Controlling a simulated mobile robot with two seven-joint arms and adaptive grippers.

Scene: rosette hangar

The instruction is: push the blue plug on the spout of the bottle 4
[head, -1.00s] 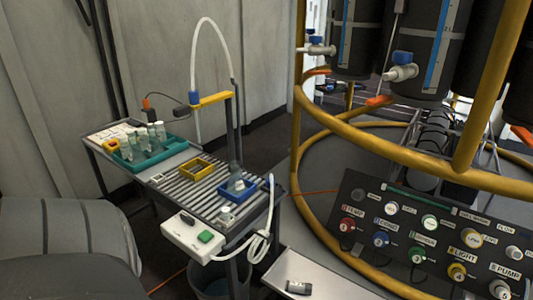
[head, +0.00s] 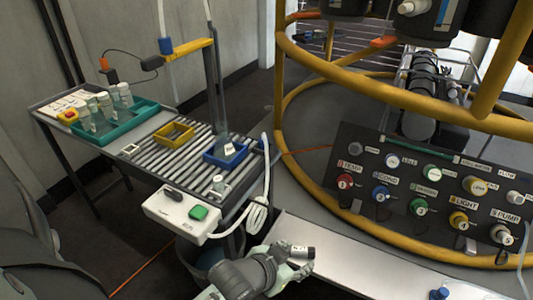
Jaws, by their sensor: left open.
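Black bottles (head: 487,22) hang at the top right, mostly cut off by the upper edge. One white spout (head: 412,7) shows there, also cut off. I cannot read which bottle is number 4. A small blue piece (head: 439,293), possibly the plug, stands at the bottom right on the pale tray; its lower part is cut off. My left gripper (head: 290,262) is open at the bottom middle, over the tray's left end. My right gripper is not in view.
A slatted cart (head: 150,152) at the left holds a teal vial rack (head: 135,124), a yellow frame (head: 174,134) and a blue holder (head: 226,158). The yellow ring rail (head: 400,98) and button panel (head: 425,190) fill the right. The pale tray (head: 360,262) has free room in its middle.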

